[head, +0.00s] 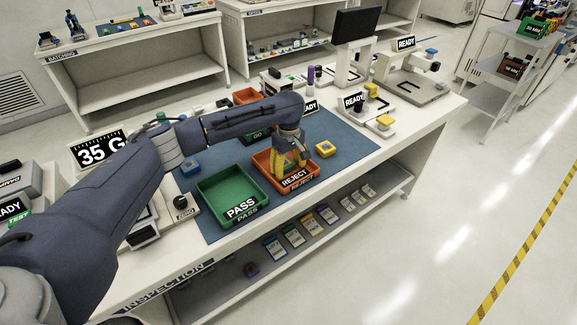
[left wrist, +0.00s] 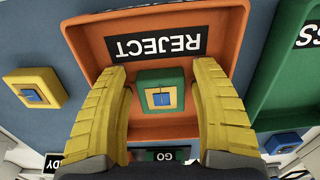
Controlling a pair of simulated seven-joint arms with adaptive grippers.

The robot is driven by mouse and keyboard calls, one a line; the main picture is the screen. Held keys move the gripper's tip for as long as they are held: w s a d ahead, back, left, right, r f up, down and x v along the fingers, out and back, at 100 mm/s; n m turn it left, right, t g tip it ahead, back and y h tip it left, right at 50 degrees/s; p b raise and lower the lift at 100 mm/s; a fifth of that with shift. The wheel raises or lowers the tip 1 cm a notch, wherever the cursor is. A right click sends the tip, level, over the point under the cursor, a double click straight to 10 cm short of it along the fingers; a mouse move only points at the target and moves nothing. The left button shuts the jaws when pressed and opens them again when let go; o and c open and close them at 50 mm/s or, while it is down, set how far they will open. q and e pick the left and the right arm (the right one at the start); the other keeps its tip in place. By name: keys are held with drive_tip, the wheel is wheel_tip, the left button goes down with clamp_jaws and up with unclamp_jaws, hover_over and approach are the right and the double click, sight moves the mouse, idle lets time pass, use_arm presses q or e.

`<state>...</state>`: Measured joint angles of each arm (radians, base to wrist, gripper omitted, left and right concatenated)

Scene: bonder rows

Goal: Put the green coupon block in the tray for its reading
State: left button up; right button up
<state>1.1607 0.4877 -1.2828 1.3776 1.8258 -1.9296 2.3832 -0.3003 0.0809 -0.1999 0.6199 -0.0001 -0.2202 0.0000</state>
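The green coupon block (left wrist: 160,92), with a blue and yellow face, sits inside the orange REJECT tray (left wrist: 85,40). My left gripper (left wrist: 161,68) has its yellow fingers on either side of the block with small gaps, so it looks open and not gripping. In the head view my left gripper (head: 290,164) reaches down into the REJECT tray (head: 262,167) and mostly hides the block. The green PASS tray (head: 208,198) stands just left of it. A display (head: 101,148) reads 35 G. My right gripper is not in view.
A blue block (head: 189,167) lies behind the PASS tray and a yellow block (head: 325,149) right of the REJECT tray, both on the blue mat (head: 345,135). A GO sign (head: 257,135) stands behind. Devices with READY signs (head: 354,100) are at the right.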

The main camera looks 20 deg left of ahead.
sight(289, 166)
use_arm(q)
drive_tip(key=shift+o, duration=0.3)
drive_tip(key=shift+r, duration=0.15)
wheel_tip(289, 166, up, 12)
idle(0.4)
idle(0.5)
